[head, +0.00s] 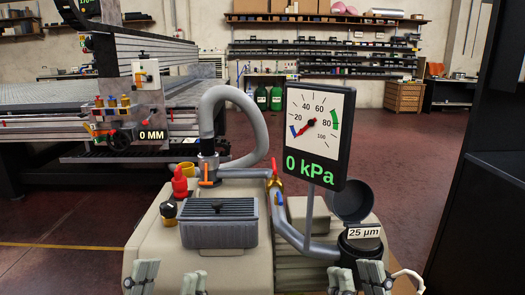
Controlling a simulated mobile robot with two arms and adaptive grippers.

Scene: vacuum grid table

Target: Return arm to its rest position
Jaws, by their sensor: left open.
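My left gripper (167,272) shows at the bottom left of the head view, in front of the beige pump housing (150,240). Its two grey fingers point up and stand apart, with nothing between them. My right gripper (357,271) shows at the bottom, right of the middle, in front of the dark filter canister (361,245). Its fingers also stand apart, and I see nothing held. Both arms behind the fingers are cut off by the lower edge of the picture.
The pump carries a red knob (179,183), an orange-handled valve (206,183), a grey hose (250,110) and a gauge (318,125) reading 0 kPa. The canister's round lid (351,202) stands open. A grid table (40,95) is behind left.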

